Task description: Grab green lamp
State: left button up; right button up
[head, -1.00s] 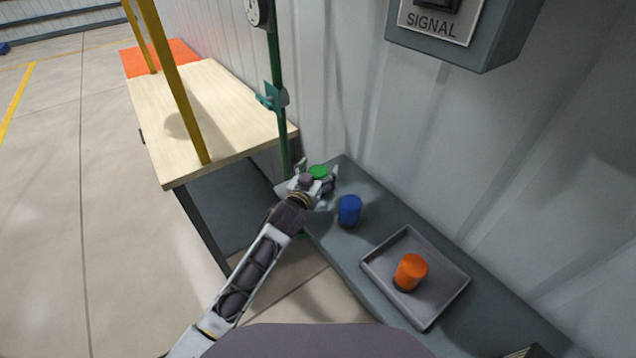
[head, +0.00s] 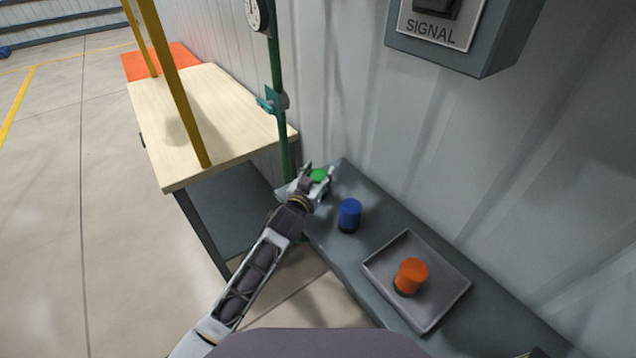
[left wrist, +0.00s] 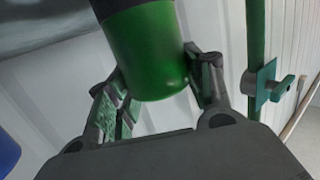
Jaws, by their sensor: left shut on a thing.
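The green lamp (head: 318,175) is at the far end of the grey shelf (head: 380,212), by the wall. My left gripper (head: 319,182) is shut on it, with a finger on either side. In the left wrist view the green lamp (left wrist: 150,55) fills the space between the fingers of my left gripper (left wrist: 160,85), its dark end toward the top edge. Its lower part is hidden by the gripper in the head view, so I cannot tell whether it touches the shelf.
A blue lamp (head: 349,213) stands on the shelf close to my left gripper. An orange lamp (head: 411,274) stands in a grey tray (head: 440,312). A green pole (head: 277,120) rises beside the wooden table (head: 220,110). A signal box (head: 455,35) hangs on the wall.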

pick_arm(q)
jog(key=shift+r, duration=0.1)
jog(key=shift+r+b, duration=0.35)
jog(key=shift+r, duration=4.6)
